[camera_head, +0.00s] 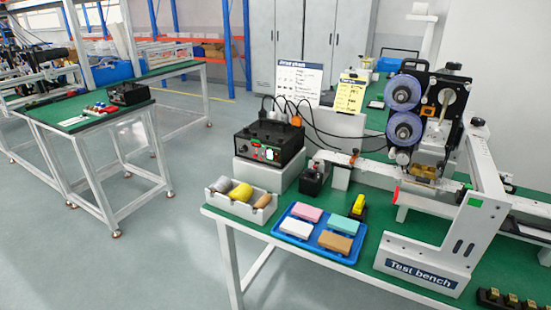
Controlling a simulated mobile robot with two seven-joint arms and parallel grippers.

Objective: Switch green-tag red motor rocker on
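A black control box (270,145) stands on a white block on the green-topped bench. Its front panel shows small red marks and a lit green-and-white spot (270,153); which is a rocker, and its position, are too small to tell. The coder machine (420,120) with two blue-grey reels stands to the right. A white frame labelled "Test bench" (422,273) is in front of it and carries a green tag (475,202). A red part (396,194) sits left of the frame. Neither of my grippers is in view.
A blue tray (318,248) with several coloured blocks and a grey bin (240,205) of rolls line the bench's front edge. A small black box (313,181) stands behind the tray. Another table (75,122) is at left. Floor between the tables is clear.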

